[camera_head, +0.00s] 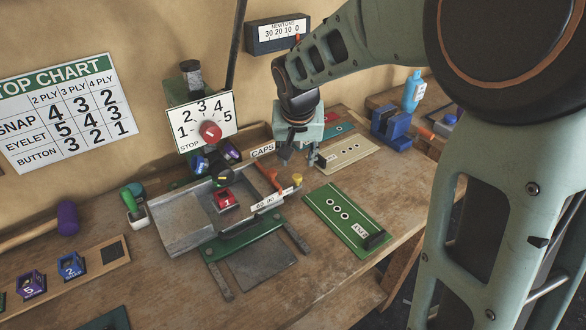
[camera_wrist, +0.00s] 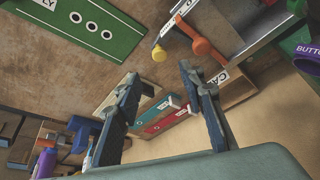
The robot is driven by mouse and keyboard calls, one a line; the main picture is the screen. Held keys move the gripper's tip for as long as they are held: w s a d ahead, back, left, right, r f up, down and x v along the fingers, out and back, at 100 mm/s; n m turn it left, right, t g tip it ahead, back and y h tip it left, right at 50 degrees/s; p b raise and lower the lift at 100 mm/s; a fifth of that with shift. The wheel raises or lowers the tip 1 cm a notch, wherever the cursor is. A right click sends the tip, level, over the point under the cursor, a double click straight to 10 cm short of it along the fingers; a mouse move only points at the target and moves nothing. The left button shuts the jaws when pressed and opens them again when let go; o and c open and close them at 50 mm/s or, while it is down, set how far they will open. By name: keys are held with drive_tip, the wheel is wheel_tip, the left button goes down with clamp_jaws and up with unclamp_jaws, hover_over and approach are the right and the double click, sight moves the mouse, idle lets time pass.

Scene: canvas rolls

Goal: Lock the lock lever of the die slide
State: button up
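The die slide (camera_head: 172,222) is a grey metal tray on a green base, with a red die marked 1 (camera_head: 225,200) on it. At its right end are an orange lever (camera_head: 268,176) and a yellow knob (camera_head: 297,179); no label shows which is the lock lever. In the wrist view the orange lever (camera_wrist: 201,46) and yellow knob (camera_wrist: 158,53) lie beyond the fingertips. My gripper (camera_head: 299,158) is open and empty, above and behind the slide's right end. Its fingers (camera_wrist: 158,80) are apart and touch neither part.
A press with a numbered dial (camera_head: 205,120) stands behind the slide. A green card (camera_head: 346,215) lies on the bench to the right, and a beige card (camera_head: 346,152) lies behind it. A blue block (camera_head: 393,124) stands farther right. Bare bench (camera_head: 320,260) shows in front.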

sight(297, 176)
drive_tip(key=x, duration=0.9)
drive_tip(key=shift+w+f, duration=0.2)
drive_tip(key=shift+f, duration=0.1)
drive_tip(key=shift+c, duration=0.4)
clamp_jaws()
